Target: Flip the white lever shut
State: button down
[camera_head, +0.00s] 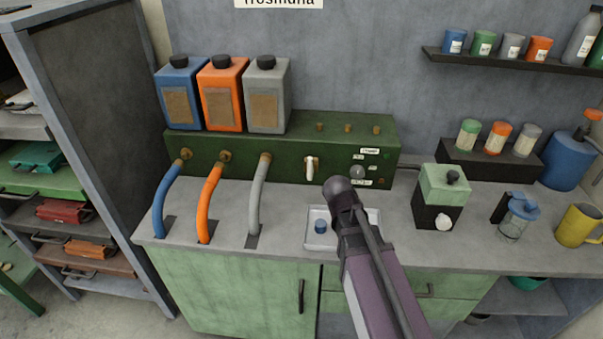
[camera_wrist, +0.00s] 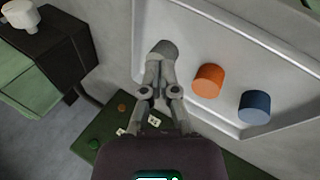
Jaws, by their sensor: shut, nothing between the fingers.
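The white lever (camera_head: 310,168) sits on the front of the green machine (camera_head: 280,153), its handle roughly vertical. I do not make it out in the wrist view. My arm rises from the lower right in the head view, its dark wrist end in front of the machine, to the right of the lever and apart from it in the picture. My gripper (camera_wrist: 160,65) is shut and empty in the wrist view, its tips over the white tray (camera_wrist: 218,35) and overlapping a grey cap (camera_wrist: 165,47).
An orange cap (camera_wrist: 208,80) and a blue cap (camera_wrist: 255,106) are in the tray. Blue, orange and grey hoses (camera_head: 257,195) run from the machine to the counter. A green-and-black box (camera_head: 437,197) stands right of my arm. A round grey knob (camera_head: 357,172) is right of the lever.

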jog(key=w+a+t+h+b, duration=0.1)
jog(key=a, duration=0.1)
jog(key=w+a+n, duration=0.1)
jog(key=w+a, duration=0.1)
jog(key=w+a+n+t+h+b, duration=0.1)
jog(key=w+a, duration=0.1)
jog(key=shift+r+t+h+b, duration=0.1)
jog(key=shift+t+h+b, duration=0.2)
jog(key=w+a+r+n+t+h+b, duration=0.2)
jog(key=w+a+t+b, duration=0.1)
jog(key=a, duration=0.5)
jog(key=n+t+b, duration=0.3)
jog(key=n+t, duration=0.1)
jog(key=t, duration=0.3)
send_near(310, 165)
jog(key=s+a, duration=0.1)
jog(key=a, duration=0.6)
jog(key=shift+s+a+f, duration=0.1)
jog(key=shift+s+a, duration=0.05)
jog(key=w+d, duration=0.8)
jog(key=d, duration=0.2)
jog(key=shift+w+h, duration=0.3)
jog(key=shift+w, duration=0.1)
jog(key=shift+s+a, duration=0.1)
jog(key=shift+a, duration=0.15)
